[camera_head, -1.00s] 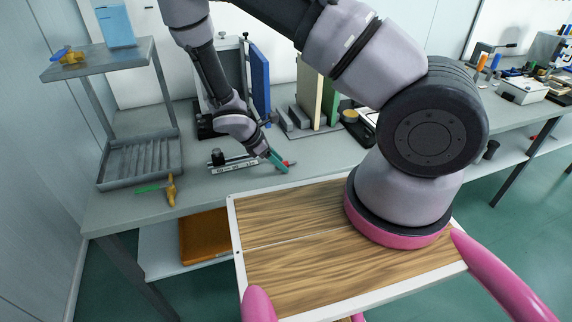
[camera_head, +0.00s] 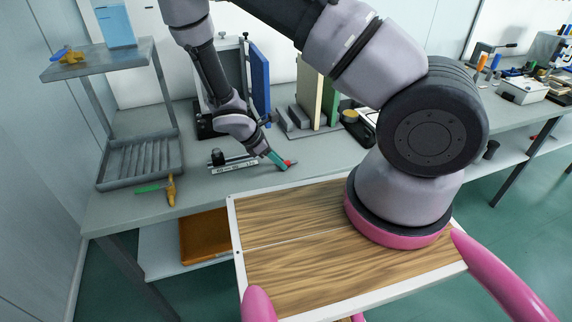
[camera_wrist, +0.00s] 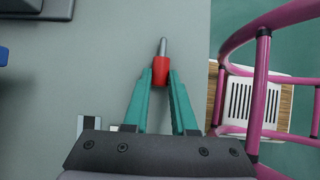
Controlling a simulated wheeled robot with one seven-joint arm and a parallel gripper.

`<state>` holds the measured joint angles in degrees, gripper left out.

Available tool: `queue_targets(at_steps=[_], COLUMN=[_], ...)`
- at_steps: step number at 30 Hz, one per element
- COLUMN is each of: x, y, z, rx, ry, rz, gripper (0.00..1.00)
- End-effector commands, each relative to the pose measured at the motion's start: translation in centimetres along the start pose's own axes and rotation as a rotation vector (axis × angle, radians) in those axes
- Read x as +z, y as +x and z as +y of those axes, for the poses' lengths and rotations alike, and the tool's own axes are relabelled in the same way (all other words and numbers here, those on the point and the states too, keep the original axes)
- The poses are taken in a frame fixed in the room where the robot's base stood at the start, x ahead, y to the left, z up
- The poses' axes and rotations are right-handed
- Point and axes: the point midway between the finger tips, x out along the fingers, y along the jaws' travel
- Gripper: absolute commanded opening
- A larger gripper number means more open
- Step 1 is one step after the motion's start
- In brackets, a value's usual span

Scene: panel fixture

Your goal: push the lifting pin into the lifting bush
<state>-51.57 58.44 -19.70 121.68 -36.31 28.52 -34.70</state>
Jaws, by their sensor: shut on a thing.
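The lifting pin, a red handle with a grey metal shank, is between the teal fingertips of my gripper (camera_wrist: 161,76) in the wrist view. My gripper is shut on the red part (camera_wrist: 161,66), and the grey shank (camera_wrist: 162,47) points away from the fingers. In the head view my gripper (camera_head: 279,162) is low over the grey bench, near its front edge, with the red end (camera_head: 288,163) just showing. I cannot tell whether the pin touches the bench. I cannot make out the lifting bush in either view.
A metal rail with a black knob (camera_head: 217,157) lies left of my gripper. A grey rack (camera_head: 140,160) is at left.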

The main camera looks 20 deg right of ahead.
Motion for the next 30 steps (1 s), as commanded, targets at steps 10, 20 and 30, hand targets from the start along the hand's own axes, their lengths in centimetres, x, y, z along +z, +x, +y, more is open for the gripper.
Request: queue_targets(at_steps=[10,20,30], x=[1.5,3.0,3.4], y=[-2.3,-4.4,-4.8], z=[0.1,0.1,0.0], rx=[0.001,0.001,0.0], ry=[0.002,0.002,0.0], rz=[0.002,0.002,0.0], gripper=[0.0,0.0,0.0])
